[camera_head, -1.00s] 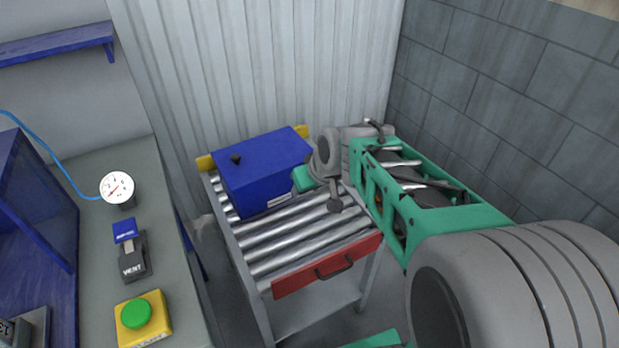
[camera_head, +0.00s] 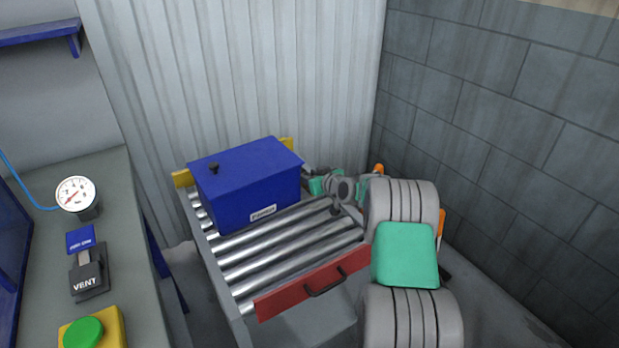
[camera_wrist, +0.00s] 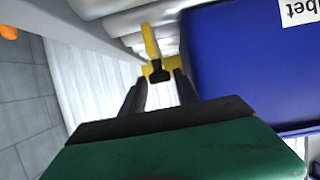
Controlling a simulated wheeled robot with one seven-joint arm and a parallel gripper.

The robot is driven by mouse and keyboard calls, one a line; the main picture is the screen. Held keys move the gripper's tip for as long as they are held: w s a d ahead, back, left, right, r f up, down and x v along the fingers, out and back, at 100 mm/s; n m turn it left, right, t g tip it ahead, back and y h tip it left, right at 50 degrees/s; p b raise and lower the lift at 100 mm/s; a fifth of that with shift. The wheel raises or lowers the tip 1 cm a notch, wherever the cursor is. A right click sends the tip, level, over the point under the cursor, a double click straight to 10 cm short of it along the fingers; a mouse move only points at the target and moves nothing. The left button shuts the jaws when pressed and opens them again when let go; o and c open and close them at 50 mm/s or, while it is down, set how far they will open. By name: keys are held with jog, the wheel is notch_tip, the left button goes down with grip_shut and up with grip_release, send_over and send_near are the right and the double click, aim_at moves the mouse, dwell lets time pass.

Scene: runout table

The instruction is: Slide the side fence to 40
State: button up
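In the wrist view a yellow bar (camera_wrist: 150,42) with a black piece (camera_wrist: 159,75) at its end lies just beyond my fingertips; it may be the side fence, but I cannot tell for sure. My gripper (camera_wrist: 161,77) is open, with the bar's end showing between its two dark fingers. I see no contact. In the head view my gripper (camera_head: 312,181) is beside the right side of the blue box (camera_head: 250,180), partly hidden. The box sits on the roller table (camera_head: 285,245) and also shows in the wrist view (camera_wrist: 240,70). No scale or 40 mark is readable.
A red front bar (camera_head: 285,292) with a dark handle closes the table's near end. Yellow pieces (camera_head: 182,178) stand at its far end. A ribbed wall (camera_head: 240,70) is behind, a block wall (camera_head: 500,130) at right. A bench with a gauge (camera_head: 76,194) is at left.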

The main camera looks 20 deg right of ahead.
jog(key=shift+c, duration=0.6)
grip_shut()
dwell(0.8)
